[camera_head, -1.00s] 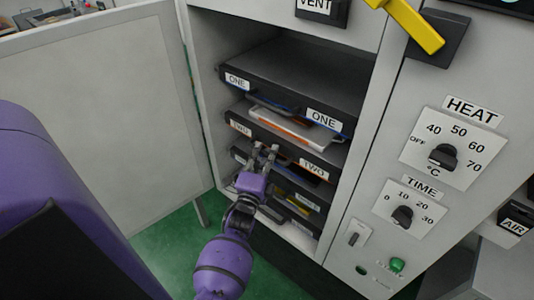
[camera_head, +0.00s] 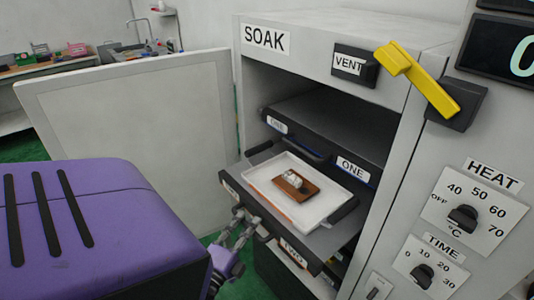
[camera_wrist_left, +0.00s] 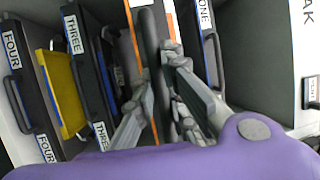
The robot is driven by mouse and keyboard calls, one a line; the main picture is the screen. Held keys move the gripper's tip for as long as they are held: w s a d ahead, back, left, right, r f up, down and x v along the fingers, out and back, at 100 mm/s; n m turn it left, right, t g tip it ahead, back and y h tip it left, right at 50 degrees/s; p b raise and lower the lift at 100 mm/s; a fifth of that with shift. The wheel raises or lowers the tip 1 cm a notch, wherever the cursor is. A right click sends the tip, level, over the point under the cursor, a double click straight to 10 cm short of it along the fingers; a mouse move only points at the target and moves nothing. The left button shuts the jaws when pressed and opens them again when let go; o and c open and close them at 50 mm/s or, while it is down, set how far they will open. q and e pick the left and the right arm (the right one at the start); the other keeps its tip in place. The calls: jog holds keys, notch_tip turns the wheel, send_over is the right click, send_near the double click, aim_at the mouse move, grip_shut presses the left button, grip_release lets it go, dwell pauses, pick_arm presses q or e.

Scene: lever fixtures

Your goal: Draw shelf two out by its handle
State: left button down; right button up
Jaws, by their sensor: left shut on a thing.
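Shelf two (camera_head: 322,241), dark with a TWO label on its front, sticks well out of the soak cabinet under shelf one. A white tray (camera_head: 322,207) lies on it, holding a brown block (camera_head: 296,186) with a small pale piece on top. My left gripper (camera_head: 241,224) is at the shelf's front edge, partly hidden by my arm. In the left wrist view its fingers (camera_wrist_left: 158,68) are shut around the dark bar handle (camera_wrist_left: 150,42). My right gripper is out of view.
Shelf one (camera_head: 350,135) is inside the cabinet above. Shelves three (camera_wrist_left: 88,70) and four (camera_wrist_left: 22,75) show in the left wrist view. The cabinet door (camera_head: 130,130) stands open at left. A yellow lever (camera_head: 420,80) and dial panels are at right.

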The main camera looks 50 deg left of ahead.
pick_arm(q)
jog(key=s, duration=1.1)
jog(key=shift+a+b, duration=0.35)
jog(key=shift+a, duration=0.05)
jog(key=shift+s, duration=0.1)
jog(key=c, duration=1.8)
grip_release()
jog(key=shift+o, duration=0.2)
jog(key=v, duration=0.7)
jog(key=shift+s, duration=0.2)
jog(key=shift+f, duration=0.15)
